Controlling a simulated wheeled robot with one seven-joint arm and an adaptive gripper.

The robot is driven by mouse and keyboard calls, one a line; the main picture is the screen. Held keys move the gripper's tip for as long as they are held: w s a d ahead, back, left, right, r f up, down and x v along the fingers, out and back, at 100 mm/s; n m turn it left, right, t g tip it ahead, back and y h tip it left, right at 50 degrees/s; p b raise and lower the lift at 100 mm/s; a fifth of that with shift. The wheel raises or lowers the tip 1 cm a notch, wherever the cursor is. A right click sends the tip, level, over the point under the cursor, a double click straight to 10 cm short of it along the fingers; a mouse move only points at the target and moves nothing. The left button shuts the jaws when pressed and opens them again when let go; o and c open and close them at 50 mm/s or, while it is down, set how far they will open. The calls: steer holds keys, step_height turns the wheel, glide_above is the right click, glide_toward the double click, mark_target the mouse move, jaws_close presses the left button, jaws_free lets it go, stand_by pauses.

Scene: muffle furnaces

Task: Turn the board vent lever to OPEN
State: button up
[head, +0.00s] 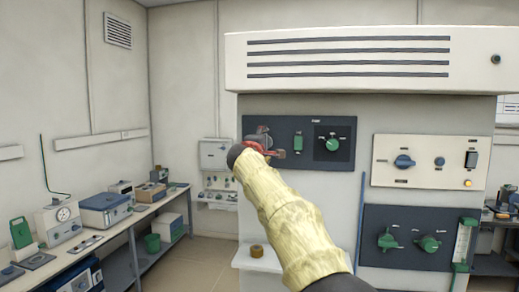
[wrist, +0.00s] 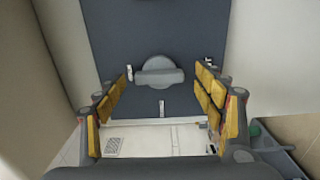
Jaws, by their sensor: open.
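The dark board (head: 350,165) is on the front of the large white unit, and it also shows in the wrist view (wrist: 110,35). In the wrist view a grey round knob with a bar-like handle (wrist: 158,72) sits on this board, its bar lying roughly across the picture. I take it for the vent lever; in the head view my gripper mostly covers that spot. My gripper (head: 268,141) is at the left part of the board. In the wrist view its yellow-padded fingers (wrist: 160,88) are spread on either side of the knob, with nothing between them clearly touched.
The same board carries a green switch (head: 298,141) and a green dial (head: 332,144). A cream panel with a blue knob (head: 404,161) and a lower dark panel with green knobs (head: 429,244) are to the right. A roll (head: 256,251) sits on the ledge below. A bench with instruments lines the left.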

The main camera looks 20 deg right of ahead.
steer(key=v, duration=1)
steer(key=shift+s, duration=0.2)
step_height(320, 180, down, 14)
steer(key=s+m+g+y, duration=0.1)
steer(key=s+m+g, duration=0.1)
steer(key=m+g, duration=0.15)
steer(key=s+f+m+g+y, duration=0.2)
steer(key=s+f+g, duration=0.1)
steer(key=s+f, duration=0.75)
steer(key=s+a+f+m+g+y+b, duration=0.1)
steer(key=s+f+m+y, duration=0.1)
steer(key=s+f, duration=0.5)
steer(key=s+a+f+m+g+y+b, duration=0.1)
steer(key=s+f, duration=0.6)
steer(key=s, duration=1)
steer(key=s+a+f+m+g+y+b, duration=0.1)
steer(key=s+a+f+m+y+b, duration=0.1)
steer(key=s+f, duration=0.6)
steer(key=s+a+m+b, duration=0.1)
steer(key=s, duration=0.4)
steer(key=shift+g+y, duration=0.35)
steer(key=shift+y, duration=0.05)
